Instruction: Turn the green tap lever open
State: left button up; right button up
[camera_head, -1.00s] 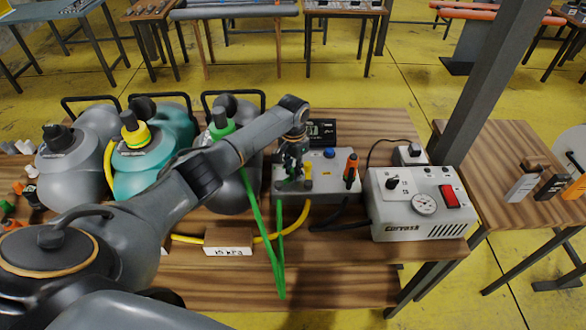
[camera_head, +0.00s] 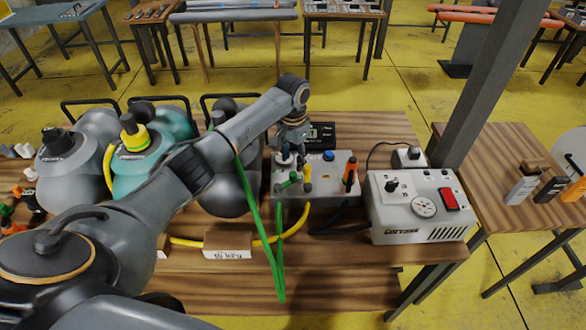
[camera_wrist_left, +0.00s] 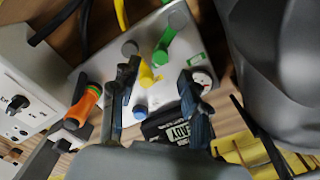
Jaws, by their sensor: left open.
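The green tap lever (camera_head: 289,181) sits on the left part of the grey manifold box (camera_head: 335,188). In the wrist view the green lever (camera_wrist_left: 164,43) lies slanted across the box top, just beyond the fingertips. A yellow tap (camera_head: 308,178) stands to its right in the head view. My left gripper (camera_head: 287,155) is above the back left of the box, just behind the green lever. In the wrist view its two fingers (camera_wrist_left: 159,70) are apart with nothing gripped, and a yellow part shows between them. My right gripper is not in view.
A blue knob (camera_head: 329,155) and an orange-handled tap (camera_head: 351,170) are on the same box. A grey pump unit (camera_head: 418,207) stands to the right.

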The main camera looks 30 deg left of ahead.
aim_at(293, 174)
pick_arm(q)
notch_tip(293, 174, up, 5)
jog(key=shift+r, duration=0.2)
dwell(0.5)
